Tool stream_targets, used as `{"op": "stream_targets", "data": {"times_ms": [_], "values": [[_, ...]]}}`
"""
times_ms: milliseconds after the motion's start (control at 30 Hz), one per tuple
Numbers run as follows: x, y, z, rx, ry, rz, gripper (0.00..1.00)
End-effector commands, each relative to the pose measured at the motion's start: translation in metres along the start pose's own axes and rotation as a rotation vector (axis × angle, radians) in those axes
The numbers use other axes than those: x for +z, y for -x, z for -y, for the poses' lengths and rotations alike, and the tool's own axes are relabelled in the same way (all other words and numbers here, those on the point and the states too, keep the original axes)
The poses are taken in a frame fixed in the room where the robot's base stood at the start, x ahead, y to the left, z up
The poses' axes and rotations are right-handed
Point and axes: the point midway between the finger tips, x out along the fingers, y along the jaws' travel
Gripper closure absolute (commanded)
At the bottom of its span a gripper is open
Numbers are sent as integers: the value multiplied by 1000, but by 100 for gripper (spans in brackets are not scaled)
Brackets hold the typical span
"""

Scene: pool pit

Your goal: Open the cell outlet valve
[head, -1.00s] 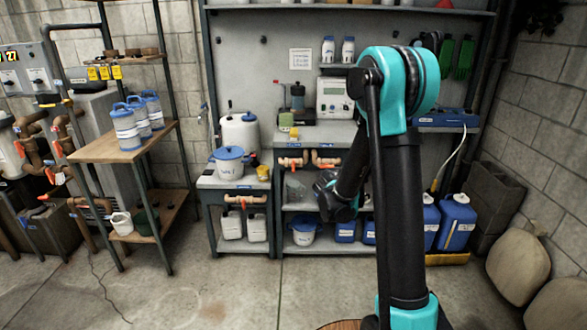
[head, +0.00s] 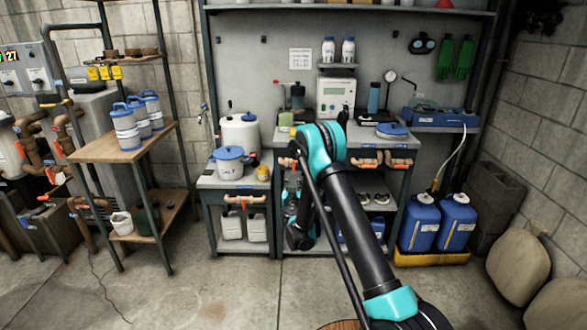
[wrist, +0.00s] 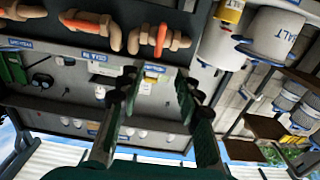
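I cannot tell which valve is the cell outlet valve, as the labels are too small to read. Brown pipes (head: 30,150) with small orange-red valve levers (head: 43,198) stand at the far left in the head view. My gripper is low in front of the bench in the head view, mostly hidden by my arm. In the wrist view my gripper (wrist: 157,85) is open and empty, its two dark fingers apart. Copper-coloured fittings, one with an orange bar (wrist: 88,20) and one with an orange lever (wrist: 161,38), show beyond the fingers on the bench front.
The bench (head: 345,137) stands at the back wall, with blue jugs (head: 455,222) at its right. A lidded tub (head: 230,163) is on the low cabinet. A wooden shelf rack (head: 105,147) stands between the bench and the pipes. The floor (head: 200,290) in front is mostly clear.

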Motion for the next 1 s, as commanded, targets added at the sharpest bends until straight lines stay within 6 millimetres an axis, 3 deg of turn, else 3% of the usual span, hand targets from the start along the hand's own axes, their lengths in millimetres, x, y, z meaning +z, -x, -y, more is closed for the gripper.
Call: {"op": "stream_targets", "data": {"times_ms": [700,1000], "values": [[0,-135,-1,2,0,1,66],[-1,-162,-1,1,0,1,66]]}}
